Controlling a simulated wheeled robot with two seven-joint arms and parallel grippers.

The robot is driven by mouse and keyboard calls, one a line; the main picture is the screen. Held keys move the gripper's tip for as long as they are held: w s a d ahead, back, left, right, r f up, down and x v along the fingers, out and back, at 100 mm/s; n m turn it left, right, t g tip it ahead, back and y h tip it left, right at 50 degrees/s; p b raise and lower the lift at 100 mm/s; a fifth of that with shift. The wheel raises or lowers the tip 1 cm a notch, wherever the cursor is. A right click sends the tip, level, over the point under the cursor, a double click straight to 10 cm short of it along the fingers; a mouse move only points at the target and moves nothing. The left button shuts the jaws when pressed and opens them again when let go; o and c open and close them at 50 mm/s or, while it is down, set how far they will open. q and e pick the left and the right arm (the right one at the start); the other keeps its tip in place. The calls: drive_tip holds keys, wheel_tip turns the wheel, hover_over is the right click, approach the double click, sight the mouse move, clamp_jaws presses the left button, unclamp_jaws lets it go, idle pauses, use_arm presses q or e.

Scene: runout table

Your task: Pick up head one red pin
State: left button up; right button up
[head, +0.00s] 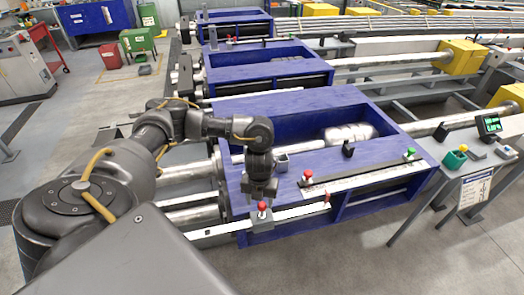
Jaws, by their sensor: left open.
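A red-topped pin (262,206) stands on a small grey block at the front left edge of the nearest blue table (300,160). Another red-topped pin (307,175) stands at the left end of a pale strip on the same table, and a small red piece (327,197) sits on the front edge. My left gripper (260,195) points down, open, just above and behind the front-left red pin. The gap between its fingers is hard to make out. I cannot tell from the picture which red piece is the head one pin. My right gripper is out of view.
A green-topped piece (410,151) stands at the strip's right end, and a black piece (348,148) stands mid-table. A console with a green cup (455,160) is at the right. Silver rollers (190,195) run left of the table. Open floor lies in front.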

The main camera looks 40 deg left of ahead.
sight(262, 209)
use_arm(q)
drive_tip(key=shift+d+f, duration=0.1)
drive_tip(key=f, duration=0.1)
drive_tip(key=f+p, duration=0.1)
drive_tip(key=f, duration=0.1)
drive_tip(key=f+p, duration=0.1)
drive_tip(key=f, duration=0.1)
drive_tip(key=shift+w+d, duration=0.1)
drive_tip(key=shift+d, duration=0.15)
drive_tip(key=c, duration=1.1)
drive_tip(key=shift+r, duration=0.15)
